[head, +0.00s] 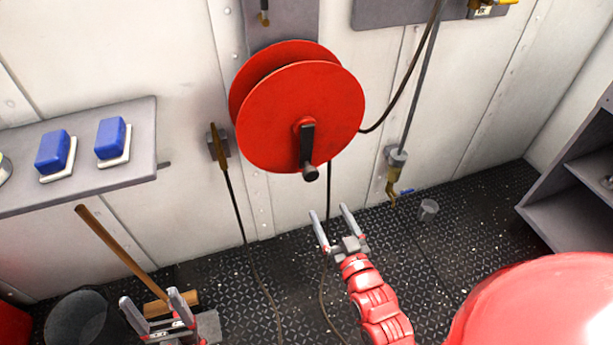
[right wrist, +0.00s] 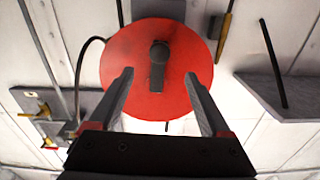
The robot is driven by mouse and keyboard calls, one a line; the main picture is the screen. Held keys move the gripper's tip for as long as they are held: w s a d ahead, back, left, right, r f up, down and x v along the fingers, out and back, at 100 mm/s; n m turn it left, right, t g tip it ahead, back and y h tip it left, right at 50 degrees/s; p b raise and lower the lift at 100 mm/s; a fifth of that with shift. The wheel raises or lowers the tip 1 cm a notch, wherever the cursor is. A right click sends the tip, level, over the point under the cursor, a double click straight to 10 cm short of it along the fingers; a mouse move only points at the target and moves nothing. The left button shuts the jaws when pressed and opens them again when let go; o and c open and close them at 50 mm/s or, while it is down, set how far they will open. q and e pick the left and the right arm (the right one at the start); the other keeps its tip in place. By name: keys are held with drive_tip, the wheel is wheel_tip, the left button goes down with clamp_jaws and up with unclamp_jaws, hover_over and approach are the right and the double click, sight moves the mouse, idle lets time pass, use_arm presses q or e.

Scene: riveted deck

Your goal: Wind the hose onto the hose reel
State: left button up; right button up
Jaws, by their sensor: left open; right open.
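The red hose reel (head: 270,110) is mounted on the white wall, with a black crank handle (head: 309,150) on its face pointing down. It also shows in the right wrist view (right wrist: 130,85), with the crank's round knob (right wrist: 159,52). The dark hose (head: 395,98) runs from the reel's right side upward, and lengths of it hang below and lie on the floor. My right gripper (head: 333,215) is open and empty, below and slightly right of the crank, apart from it. My left gripper (head: 152,303) is open at the lower left, far from the reel.
A grey shelf (head: 80,185) with blue-and-white brushes (head: 112,138) stands at left. A wooden-handled broom (head: 120,250) and a dark bucket (head: 78,318) are below it. A nozzle (head: 218,147) hangs left of the reel.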

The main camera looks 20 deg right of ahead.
sight(307, 167)
drive_tip(key=w, duration=0.5)
drive_tip(key=w+b, duration=0.1)
drive_tip(key=w, duration=1.1)
drive_tip(key=shift+a+r+b, duration=0.1)
drive_tip(key=shift+a+b, duration=0.2)
clamp_jaws()
